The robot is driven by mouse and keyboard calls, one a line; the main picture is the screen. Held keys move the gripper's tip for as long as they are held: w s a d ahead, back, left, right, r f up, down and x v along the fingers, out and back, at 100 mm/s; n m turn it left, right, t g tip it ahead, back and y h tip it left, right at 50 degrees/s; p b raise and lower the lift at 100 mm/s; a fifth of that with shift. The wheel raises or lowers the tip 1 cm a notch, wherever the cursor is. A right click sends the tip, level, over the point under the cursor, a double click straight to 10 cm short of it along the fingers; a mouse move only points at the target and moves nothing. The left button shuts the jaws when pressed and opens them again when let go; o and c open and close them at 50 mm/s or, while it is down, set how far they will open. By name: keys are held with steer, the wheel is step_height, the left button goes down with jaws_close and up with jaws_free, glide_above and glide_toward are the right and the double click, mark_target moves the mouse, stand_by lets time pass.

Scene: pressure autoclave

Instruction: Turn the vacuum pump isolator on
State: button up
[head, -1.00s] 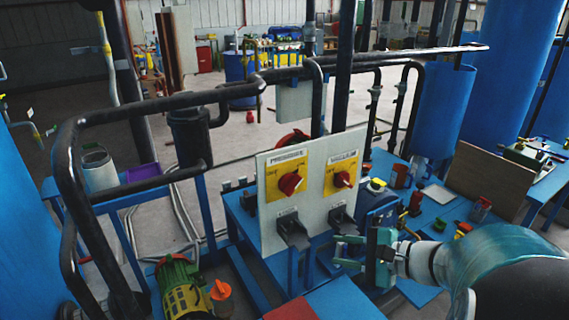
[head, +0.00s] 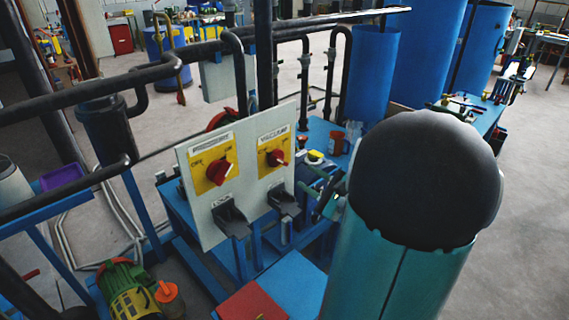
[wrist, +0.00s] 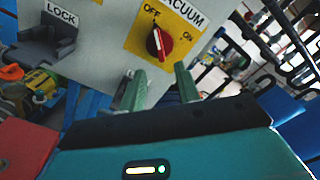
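The vacuum isolator is a red knob (head: 277,157) on a yellow plate (head: 267,146), on the right half of a pale upright panel (head: 205,217). In the wrist view the red knob (wrist: 160,43) shows close ahead, its white mark pointing up, roughly toward OFF; ON is at the right. My gripper (wrist: 160,86) is open and empty, its two green fingers below the knob in the picture and apart from it. In the head view my gripper (head: 320,194) is right of the panel, partly hidden by my arm.
The pressure isolator's red knob (head: 219,172) is left on the same panel. Dark lock brackets (head: 231,217) (head: 285,203) jut out below the knobs. A dark pipe (head: 266,60) stands behind the panel. A green and yellow motor (head: 130,290) and a red surface (head: 256,303) lie low in front.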

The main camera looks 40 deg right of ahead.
mark_target(284, 163)
steer(key=w, duration=0.9)
steer(key=shift+a, duration=0.1)
jaws_close()
